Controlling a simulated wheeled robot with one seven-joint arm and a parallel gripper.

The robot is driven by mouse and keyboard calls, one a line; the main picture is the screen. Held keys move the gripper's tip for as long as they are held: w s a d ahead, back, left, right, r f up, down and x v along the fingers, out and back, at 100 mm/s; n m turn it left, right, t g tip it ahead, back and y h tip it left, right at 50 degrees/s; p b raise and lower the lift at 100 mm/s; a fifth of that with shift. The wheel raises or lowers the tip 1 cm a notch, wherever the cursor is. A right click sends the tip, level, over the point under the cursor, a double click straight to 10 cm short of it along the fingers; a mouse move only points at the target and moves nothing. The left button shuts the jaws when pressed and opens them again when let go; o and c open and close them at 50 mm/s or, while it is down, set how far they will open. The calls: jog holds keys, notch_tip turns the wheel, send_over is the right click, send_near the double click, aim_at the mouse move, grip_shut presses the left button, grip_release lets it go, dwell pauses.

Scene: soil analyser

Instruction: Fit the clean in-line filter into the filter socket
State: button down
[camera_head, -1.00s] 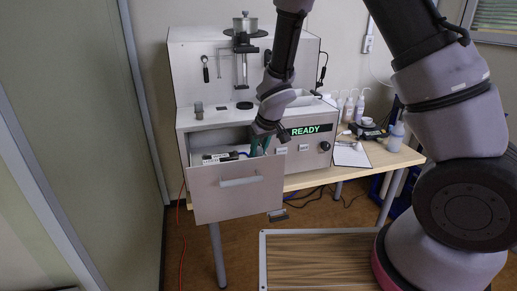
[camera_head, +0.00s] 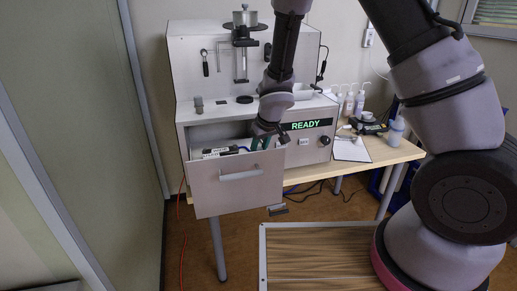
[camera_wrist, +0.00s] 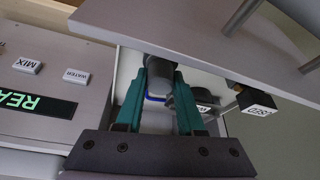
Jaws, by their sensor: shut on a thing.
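My gripper (camera_head: 265,143) is down in the open drawer (camera_head: 237,192) of the analyser. In the wrist view its green fingers (camera_wrist: 158,95) are shut on a dark grey cylindrical piece (camera_wrist: 160,68), apparently an in-line filter. A blue band shows between the fingers; I cannot tell whether it belongs to the held piece. A black part with a white label (camera_wrist: 258,104) lies beside it; it shows in the head view (camera_head: 216,153) at the drawer's left. A round grey part (camera_wrist: 201,96) sits just right of the fingers. I cannot make out the filter socket.
The analyser's front has a READY display (camera_head: 306,126) and a black knob (camera_head: 325,140). The drawer front stands close to my gripper in the wrist view (camera_wrist: 200,35). Bottles (camera_head: 350,103) and a clipboard (camera_head: 352,149) are on the table (camera_head: 385,154) at right.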

jog(key=shift+c, duration=2.2)
grip_release()
jog(key=shift+r, duration=0.1)
